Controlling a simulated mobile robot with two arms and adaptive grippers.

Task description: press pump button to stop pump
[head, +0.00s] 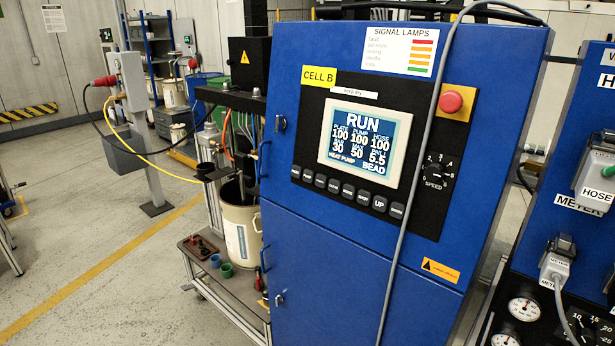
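The blue control cabinet (350,262) marked CELL B stands in the middle of the head view. Its lit screen (366,139) reads RUN, with PUMP 100 among its values and HEAT PUMP at the bottom left. A row of several dark push buttons (348,190) runs under the screen, sloping down to the right. One reads UP (379,203); the other labels are too small to read, so I cannot tell which is the pump button. Neither of my grippers is in view.
A red mushroom button (451,101) on a yellow plate and a speed dial (437,168) sit right of the screen. A grey cable (409,200) hangs across the cabinet front. A pail (241,230) stands left; another blue panel (570,225) stands right.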

